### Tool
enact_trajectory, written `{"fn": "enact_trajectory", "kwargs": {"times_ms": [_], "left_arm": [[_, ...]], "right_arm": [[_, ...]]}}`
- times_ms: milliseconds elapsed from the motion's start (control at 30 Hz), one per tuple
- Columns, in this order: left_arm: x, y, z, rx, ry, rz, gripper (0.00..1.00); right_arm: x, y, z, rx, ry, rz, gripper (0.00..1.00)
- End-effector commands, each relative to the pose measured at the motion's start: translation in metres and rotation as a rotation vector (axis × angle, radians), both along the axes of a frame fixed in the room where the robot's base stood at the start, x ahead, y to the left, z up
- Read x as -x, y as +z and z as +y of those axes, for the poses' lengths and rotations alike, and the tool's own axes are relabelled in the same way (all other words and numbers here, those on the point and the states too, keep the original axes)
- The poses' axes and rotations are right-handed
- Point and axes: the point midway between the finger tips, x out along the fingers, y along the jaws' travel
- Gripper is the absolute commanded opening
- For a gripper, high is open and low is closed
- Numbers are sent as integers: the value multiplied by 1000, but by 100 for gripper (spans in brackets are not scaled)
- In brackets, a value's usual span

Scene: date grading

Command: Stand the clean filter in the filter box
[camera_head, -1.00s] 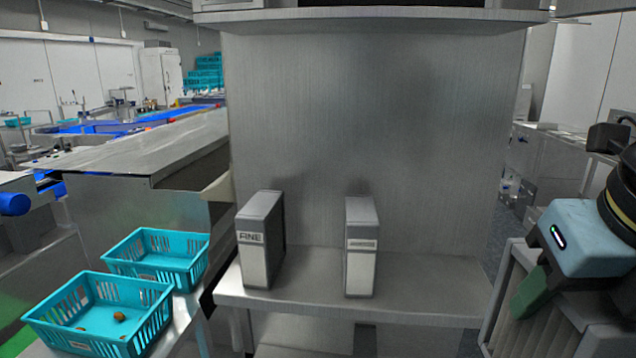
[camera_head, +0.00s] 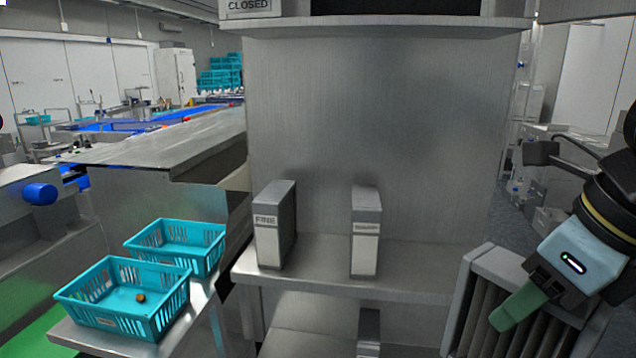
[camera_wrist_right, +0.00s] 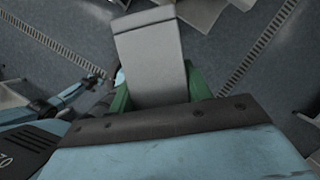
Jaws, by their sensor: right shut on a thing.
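My right gripper (camera_head: 520,305) is shut on a pleated filter (camera_head: 468,310) with a light grey frame, at the lower right of the head view. The filter is tilted and held clear of the shelf, to its right. In the right wrist view, the filter's plain grey edge (camera_wrist_right: 150,60) stands between the green fingers. A grey upright unit marked FINE (camera_head: 267,240) and a second unit with an unreadable label (camera_head: 364,240) stand apart on a metal shelf (camera_head: 320,280). I cannot tell which thing is the filter box. My left gripper is out of view.
A third grey unit (camera_head: 369,332) shows partly below the shelf. A CLOSED sign (camera_head: 249,6) is at the top. Two turquoise baskets (camera_head: 150,320) sit at the lower left. The shelf has free room between and beside its units.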

Motion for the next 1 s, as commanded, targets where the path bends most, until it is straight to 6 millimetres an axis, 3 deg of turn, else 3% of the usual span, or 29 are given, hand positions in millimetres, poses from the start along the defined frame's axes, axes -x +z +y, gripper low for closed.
{"fn": "enact_trajectory", "kwargs": {"times_ms": [133, 567, 1000], "left_arm": [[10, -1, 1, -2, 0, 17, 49], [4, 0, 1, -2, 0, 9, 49], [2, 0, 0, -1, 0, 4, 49]], "right_arm": [[-14, -12, 4, -3, 229, 6, 8], [-51, -53, 17, -5, 924, 4, 8], [-82, -114, 27, -6, 1684, 3, 8]]}}
